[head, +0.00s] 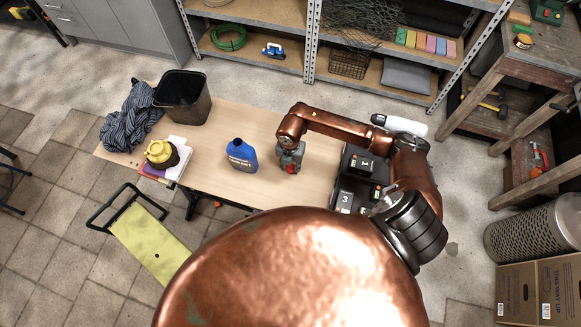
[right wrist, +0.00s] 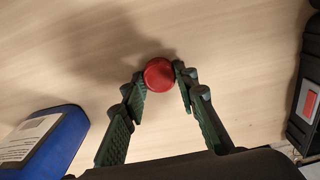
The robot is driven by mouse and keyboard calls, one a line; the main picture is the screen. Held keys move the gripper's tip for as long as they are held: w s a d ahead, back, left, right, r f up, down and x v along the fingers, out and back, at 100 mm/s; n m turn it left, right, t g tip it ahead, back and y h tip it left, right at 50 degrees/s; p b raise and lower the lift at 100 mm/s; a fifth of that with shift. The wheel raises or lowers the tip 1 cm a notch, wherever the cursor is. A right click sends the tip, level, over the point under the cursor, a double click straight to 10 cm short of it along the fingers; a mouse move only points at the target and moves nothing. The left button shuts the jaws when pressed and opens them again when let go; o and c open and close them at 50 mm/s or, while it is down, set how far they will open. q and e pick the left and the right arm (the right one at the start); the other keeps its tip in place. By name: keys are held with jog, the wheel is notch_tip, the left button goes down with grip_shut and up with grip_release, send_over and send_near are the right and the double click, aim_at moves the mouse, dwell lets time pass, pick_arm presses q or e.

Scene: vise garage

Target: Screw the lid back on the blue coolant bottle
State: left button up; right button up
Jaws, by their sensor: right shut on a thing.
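The blue coolant bottle (head: 243,158) stands upright on the wooden table, with a pale label on its side. Its blue body also shows at the left edge of the right wrist view (right wrist: 66,145). My right gripper (head: 290,168) points down just to the right of the bottle, apart from it. It is shut on a round red lid (right wrist: 159,74), held between the fingertips. The lid shows as a small red spot in the head view (head: 290,169). I cannot tell how far the lid is above the table. My left gripper is not in view.
The table (head: 215,133) is bare around the bottle.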

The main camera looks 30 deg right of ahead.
jog(key=shift+r, duration=0.1)
jog(key=shift+r, duration=0.55)
jog(key=s+a+r+p, duration=0.1)
jog(key=s+a+r, duration=0.7)
jog(key=s+r, duration=0.3)
jog(key=shift+a+r, duration=0.35)
